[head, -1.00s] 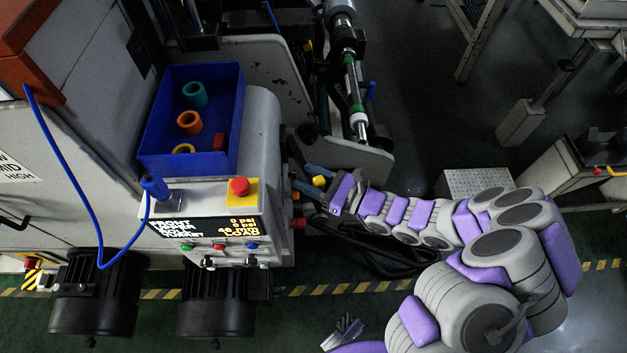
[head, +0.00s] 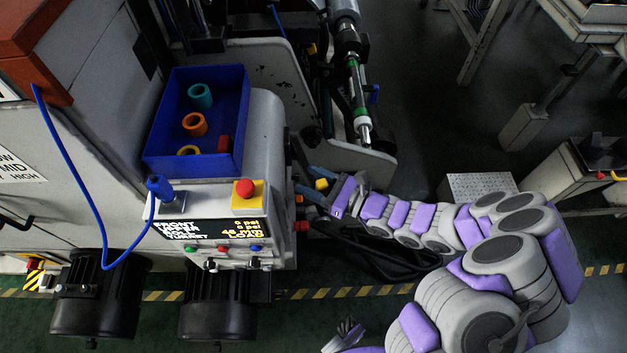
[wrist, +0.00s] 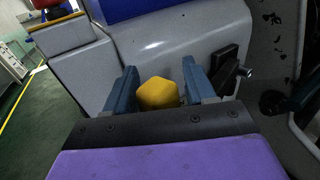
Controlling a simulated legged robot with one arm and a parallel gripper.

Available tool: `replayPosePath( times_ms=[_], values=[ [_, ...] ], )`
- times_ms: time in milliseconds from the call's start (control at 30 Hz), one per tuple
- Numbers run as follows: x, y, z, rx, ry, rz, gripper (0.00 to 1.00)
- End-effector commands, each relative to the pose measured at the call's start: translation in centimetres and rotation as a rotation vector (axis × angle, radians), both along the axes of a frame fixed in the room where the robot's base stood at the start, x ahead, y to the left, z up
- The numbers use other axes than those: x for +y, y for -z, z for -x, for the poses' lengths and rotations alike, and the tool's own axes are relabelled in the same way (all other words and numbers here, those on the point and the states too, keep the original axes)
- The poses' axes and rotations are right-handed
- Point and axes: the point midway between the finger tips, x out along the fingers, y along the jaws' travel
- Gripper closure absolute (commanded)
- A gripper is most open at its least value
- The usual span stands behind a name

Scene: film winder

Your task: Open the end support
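A yellow knob or button (head: 321,184) sits at the right side of the grey machine; in the wrist view it shows as a yellow rounded block (wrist: 158,93). My gripper (head: 312,182) reaches it from the right. In the wrist view its two blue fingers (wrist: 158,84) are apart, one on each side of the yellow knob, with small gaps visible. A metal shaft (head: 358,98) with green bands ends above a light grey plate (head: 350,156), behind my gripper. I cannot tell which part is the end support.
A control panel (head: 215,231) with a red button on a yellow base (head: 248,193) stands left of my gripper. A blue bin (head: 195,161) with coloured rings sits above it. Black cables (head: 385,262) hang below my arm. Dark floor lies to the right.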

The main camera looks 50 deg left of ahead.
Motion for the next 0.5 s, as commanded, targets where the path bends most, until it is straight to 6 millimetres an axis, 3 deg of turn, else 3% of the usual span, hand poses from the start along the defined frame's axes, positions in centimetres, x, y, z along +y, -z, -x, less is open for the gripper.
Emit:
replayPosePath(
  times_ms=[500],
  values=[
    [-0.71,-0.04,-0.27,0.0,0.002,0.0,0.45]
  ],
)
